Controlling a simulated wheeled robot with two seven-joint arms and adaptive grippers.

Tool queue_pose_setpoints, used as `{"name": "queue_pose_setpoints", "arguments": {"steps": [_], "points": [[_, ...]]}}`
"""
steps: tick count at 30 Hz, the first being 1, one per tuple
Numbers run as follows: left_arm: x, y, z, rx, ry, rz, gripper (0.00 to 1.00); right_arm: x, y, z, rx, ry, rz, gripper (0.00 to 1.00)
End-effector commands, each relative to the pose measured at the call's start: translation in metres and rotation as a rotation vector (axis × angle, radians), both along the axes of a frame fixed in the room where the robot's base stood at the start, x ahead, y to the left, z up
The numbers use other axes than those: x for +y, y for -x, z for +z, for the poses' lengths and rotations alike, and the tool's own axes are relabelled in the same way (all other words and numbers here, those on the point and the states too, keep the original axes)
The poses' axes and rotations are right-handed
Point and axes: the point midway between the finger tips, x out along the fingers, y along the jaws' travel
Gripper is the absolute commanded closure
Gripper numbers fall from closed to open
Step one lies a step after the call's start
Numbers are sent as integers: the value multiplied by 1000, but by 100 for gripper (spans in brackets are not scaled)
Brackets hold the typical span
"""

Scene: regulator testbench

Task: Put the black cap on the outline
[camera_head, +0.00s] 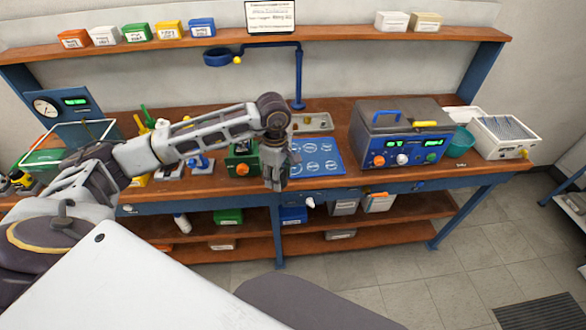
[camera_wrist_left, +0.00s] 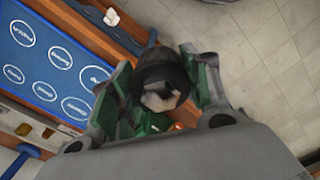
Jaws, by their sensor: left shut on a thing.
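My left gripper (camera_head: 275,182) hangs at the front edge of the bench, just left of the blue outline mat (camera_head: 333,169). In the left wrist view, its green-padded fingers (camera_wrist_left: 162,88) are shut on the black cap (camera_wrist_left: 158,66). The cap is round and dark, with a pale hollow facing the camera. The blue mat (camera_wrist_left: 24,58) with white labelled circles lies left of the cap in that view, apart from it. In the head view the fingers hide the cap. My right gripper is not in view.
A regulator box with knobs (camera_head: 400,135) stands right of the mat, and a small tray (camera_head: 312,122) lies behind it. A green block with an orange knob (camera_head: 242,160) is close left of the gripper. A blue pole with a ring (camera_head: 299,85) rises behind.

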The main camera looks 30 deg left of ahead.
Motion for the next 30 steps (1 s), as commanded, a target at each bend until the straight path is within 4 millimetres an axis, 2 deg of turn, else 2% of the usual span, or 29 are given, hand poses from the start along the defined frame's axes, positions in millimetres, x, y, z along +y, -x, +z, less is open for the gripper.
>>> {"name": "queue_pose_setpoints", "arguments": {"steps": [15,30], "points": [[13,7,20,0,-4,387,77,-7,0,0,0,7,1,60],[17,10,27,-1,-5,529,77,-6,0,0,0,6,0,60]]}}
